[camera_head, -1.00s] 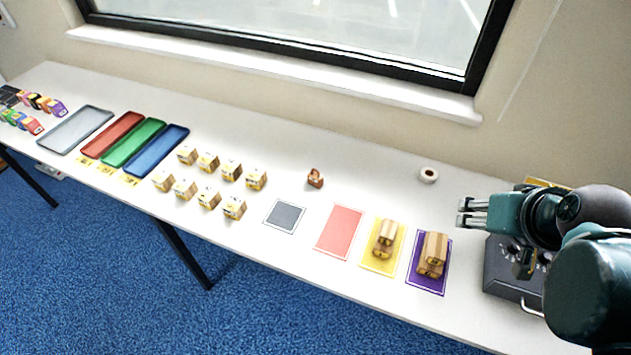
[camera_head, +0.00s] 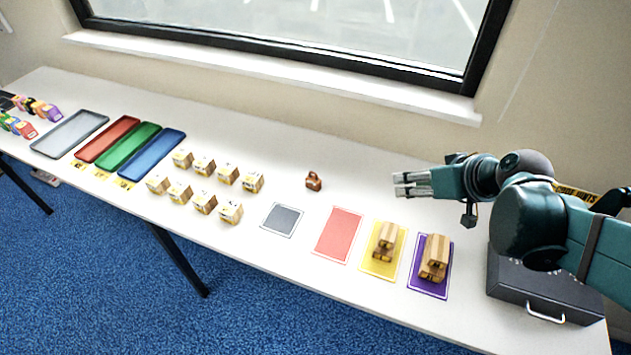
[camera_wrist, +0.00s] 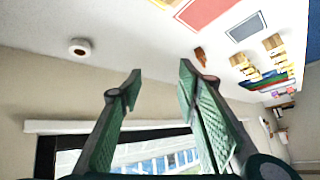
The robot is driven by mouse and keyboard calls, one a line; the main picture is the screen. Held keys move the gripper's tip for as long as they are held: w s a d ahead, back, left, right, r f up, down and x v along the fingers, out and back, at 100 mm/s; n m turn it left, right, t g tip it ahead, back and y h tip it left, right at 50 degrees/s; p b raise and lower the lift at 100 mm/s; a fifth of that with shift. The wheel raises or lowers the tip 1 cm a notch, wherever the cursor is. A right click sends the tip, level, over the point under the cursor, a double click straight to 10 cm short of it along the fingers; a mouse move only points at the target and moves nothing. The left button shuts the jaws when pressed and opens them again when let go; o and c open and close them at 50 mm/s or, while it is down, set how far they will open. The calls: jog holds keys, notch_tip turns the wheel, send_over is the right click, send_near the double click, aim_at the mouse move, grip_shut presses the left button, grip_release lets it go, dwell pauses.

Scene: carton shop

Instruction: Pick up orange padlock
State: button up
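The orange padlock (camera_head: 314,181) is a small orange-brown object standing alone on the white table, behind the grey and red mats in the head view. In the wrist view it shows (camera_wrist: 201,56) just beyond the right fingertip, small and partly unclear. My gripper (camera_head: 399,184) is to the right of the padlock, above the table and apart from it. Its two green fingers (camera_wrist: 158,84) are spread with nothing between them.
Yellow mat (camera_head: 368,262) and purple mat (camera_head: 424,288) hold stacked cartons. Several small cartons (camera_head: 205,202) stand left of the grey mat (camera_head: 283,220). A tape roll (camera_wrist: 80,46) lies on the table. A dark case (camera_head: 541,284) sits at right. Table around the padlock is clear.

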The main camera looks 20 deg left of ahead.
jog(key=w+a+f+n+g+y+b, duration=0.1)
jog(key=w+a+f+n+y, duration=0.15)
jog(key=a, duration=0.35)
jog(key=w+a+f+n+y+b, duration=0.1)
jog(key=w+a+f+n, duration=0.1)
jog(key=a+f, duration=0.3)
jog(key=n+g+y+b, duration=0.2)
jog(key=n+y, duration=0.1)
jog(key=n, duration=0.1)
send_near(318, 180)
jog(key=shift+m+x, duration=0.25)
jog(key=shift+x, duration=0.75)
jog(key=shift+s+a+f, duration=0.15)
jog(key=shift+a+f, duration=0.3)
jog(key=shift+a, duration=0.3)
jog(key=shift+y, duration=0.25)
jog(key=shift+b+x, duration=0.35)
jog(key=shift+x, duration=0.9)
jog(key=shift+b+x, duration=0.8)
jog(key=shift+x, duration=1.85)
jog(key=shift+r, duration=0.1)
